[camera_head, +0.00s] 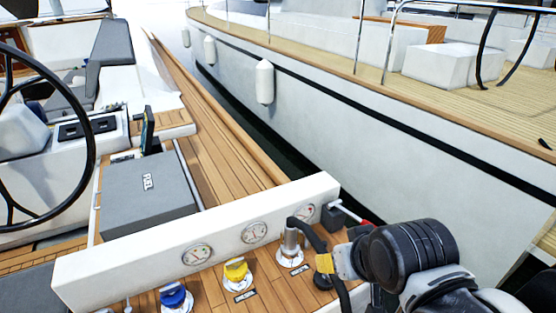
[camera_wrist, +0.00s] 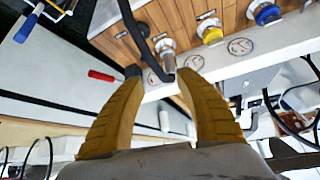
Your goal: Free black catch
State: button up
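No part is plainly marked as the black catch. One candidate is a small black block (camera_head: 333,217) with a metal rod and red handle (camera_head: 365,223), at the right end of the white gauge panel; the block (camera_wrist: 133,71) and red handle (camera_wrist: 103,76) also show in the wrist view. Another black part is a curved hose or lever (camera_head: 308,232) by a metal deck fitting (camera_head: 290,243). My gripper (camera_wrist: 160,78) is open, its yellow fingers apart and seemingly empty. The fitting shows between the fingertips in the wrist view; contact cannot be told. In the head view, my gripper (camera_head: 325,263) partly hides the curved part.
The white panel (camera_head: 120,268) carries round gauges. Yellow (camera_head: 236,270) and blue (camera_head: 173,296) capped fittings stand beside it on the deck. A grey FUEL box (camera_head: 150,195) and steering wheel (camera_head: 93,140) are left. A neighbouring hull (camera_head: 330,120) lies across a narrow gap.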

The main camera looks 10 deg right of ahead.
jog(key=w+d+r+g, duration=0.1)
jog(key=w, duration=0.4)
jog(key=n+g+b, duration=0.2)
jog(key=g, duration=0.4)
send_over(324, 242)
notch_tip(324, 242, down, 17)
notch_tip(324, 242, down, 11)
jog(key=b, duration=0.4)
jog(key=shift+r, duration=0.1)
jog(key=shift+c, duration=0.5)
jog(key=shift+s, duration=0.1)
grip_shut()
